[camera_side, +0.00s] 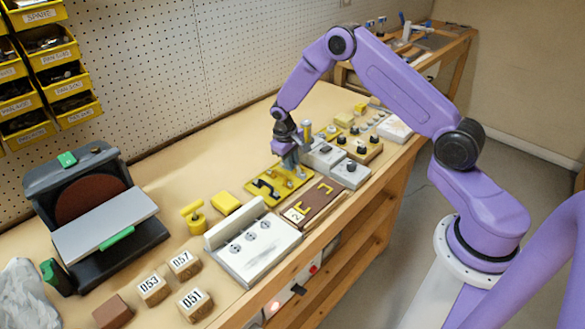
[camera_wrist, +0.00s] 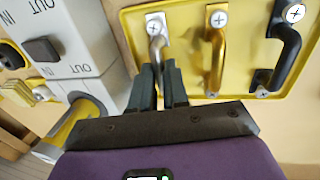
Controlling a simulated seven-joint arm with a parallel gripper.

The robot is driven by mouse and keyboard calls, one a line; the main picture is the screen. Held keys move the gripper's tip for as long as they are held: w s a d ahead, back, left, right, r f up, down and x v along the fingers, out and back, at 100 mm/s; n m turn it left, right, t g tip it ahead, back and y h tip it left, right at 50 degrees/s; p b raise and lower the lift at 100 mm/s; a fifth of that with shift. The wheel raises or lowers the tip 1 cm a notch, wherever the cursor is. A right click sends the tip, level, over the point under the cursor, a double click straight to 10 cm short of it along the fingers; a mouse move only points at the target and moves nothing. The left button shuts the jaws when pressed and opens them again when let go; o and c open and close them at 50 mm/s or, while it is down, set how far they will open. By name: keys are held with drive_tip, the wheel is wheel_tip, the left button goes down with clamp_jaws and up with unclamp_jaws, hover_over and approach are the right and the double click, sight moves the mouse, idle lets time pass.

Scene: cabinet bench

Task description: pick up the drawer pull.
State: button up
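A yellow board in the wrist view (camera_wrist: 185,85) carries three drawer pulls in a row: a silver one (camera_wrist: 156,42), a brass one (camera_wrist: 217,55) and a black one (camera_wrist: 284,55). The board also shows in the side view (camera_side: 262,195), with the black pull (camera_side: 265,187) nearest the camera. My gripper (camera_wrist: 161,72) is at the silver pull, its two dark fingers either side of the pull's near end. The fingers hide that end, and I cannot tell whether they touch it. In the side view my gripper (camera_side: 291,160) is low over the board's far end.
Grey IN/OUT blocks (camera_wrist: 75,40) stand close to my gripper's left in the wrist view. A brown tray (camera_side: 318,208) and a grey fixture with round knobs (camera_side: 252,250) lie nearer the camera. A disc sander (camera_side: 95,205) and numbered wooden blocks (camera_side: 153,289) sit at left.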

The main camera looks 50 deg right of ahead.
clamp_jaws()
drive_tip(key=shift+r, duration=0.5)
wheel_tip(320, 180, up, 2)
drive_tip(key=shift+r, duration=0.2)
drive_tip(key=s+a+r, duration=0.2)
drive_tip(key=s+r, duration=0.7)
drive_tip(key=s, duration=0.5)
drive_tip(key=shift+r, duration=0.3)
